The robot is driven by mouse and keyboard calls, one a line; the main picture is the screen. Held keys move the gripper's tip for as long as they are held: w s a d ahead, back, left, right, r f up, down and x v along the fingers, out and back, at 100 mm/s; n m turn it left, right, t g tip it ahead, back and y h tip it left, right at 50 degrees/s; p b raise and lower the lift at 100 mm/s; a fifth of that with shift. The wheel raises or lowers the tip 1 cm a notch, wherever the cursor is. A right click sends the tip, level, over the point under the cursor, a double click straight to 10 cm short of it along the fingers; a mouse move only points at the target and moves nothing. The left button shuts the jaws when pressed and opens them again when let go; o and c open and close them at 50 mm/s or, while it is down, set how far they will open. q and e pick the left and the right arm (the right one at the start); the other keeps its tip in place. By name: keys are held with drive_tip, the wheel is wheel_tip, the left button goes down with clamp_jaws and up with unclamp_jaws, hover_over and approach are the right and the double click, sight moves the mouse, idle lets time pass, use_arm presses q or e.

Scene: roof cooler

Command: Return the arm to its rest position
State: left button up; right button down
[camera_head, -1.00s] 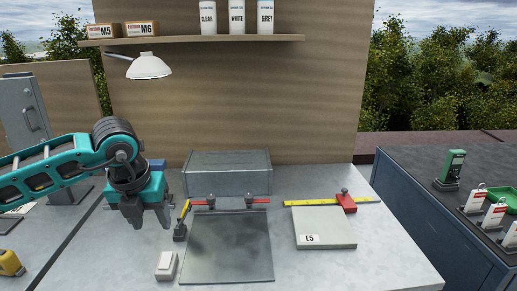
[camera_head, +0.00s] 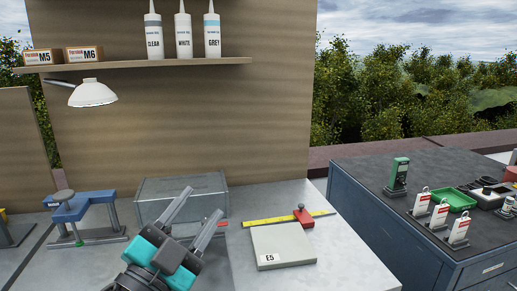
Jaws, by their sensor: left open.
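My left gripper (camera_head: 205,202) is low in the head view, left of the middle. Its two long grey fingers are spread apart and point up and to the right, with nothing between them. Its teal and black body (camera_head: 160,256) is below, near the bottom edge. The gripper overlaps the grey metal box (camera_head: 180,190) in the picture; I cannot tell the gap between them. It hides most of the dark plate area on the bench. My right gripper is not in view.
A light square plate marked E5 (camera_head: 284,246) lies on the bench by a yellow ruler (camera_head: 270,220) with a red stop (camera_head: 303,217). A blue fixture (camera_head: 83,205) stands at left. A lamp (camera_head: 93,93) hangs under the shelf (camera_head: 140,66). A dark cabinet (camera_head: 400,230) stands at right.

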use_arm(q)
drive_tip(key=s+a+f+n+g+y, duration=0.3)
drive_tip(key=a+f+n+g+y, duration=0.15)
drive_tip(key=f, duration=0.45)
drive_tip(key=s+a+f+n+g+y, duration=0.35)
drive_tip(key=a+f+n+y, duration=0.25)
drive_tip(key=f, duration=0.4)
drive_tip(key=s+f+n+g+h, duration=0.1)
drive_tip(key=s+f+g, duration=0.85)
drive_tip(key=s, duration=0.55)
drive_tip(key=w+d+f+t+h, duration=0.2)
drive_tip(key=w+f+t, duration=0.5)
drive_tip(key=f+t, duration=0.1)
drive_tip(key=shift+w+d+f, duration=0.15)
drive_tip(key=shift+d+f, duration=0.05)
drive_tip(key=shift+f, duration=0.55)
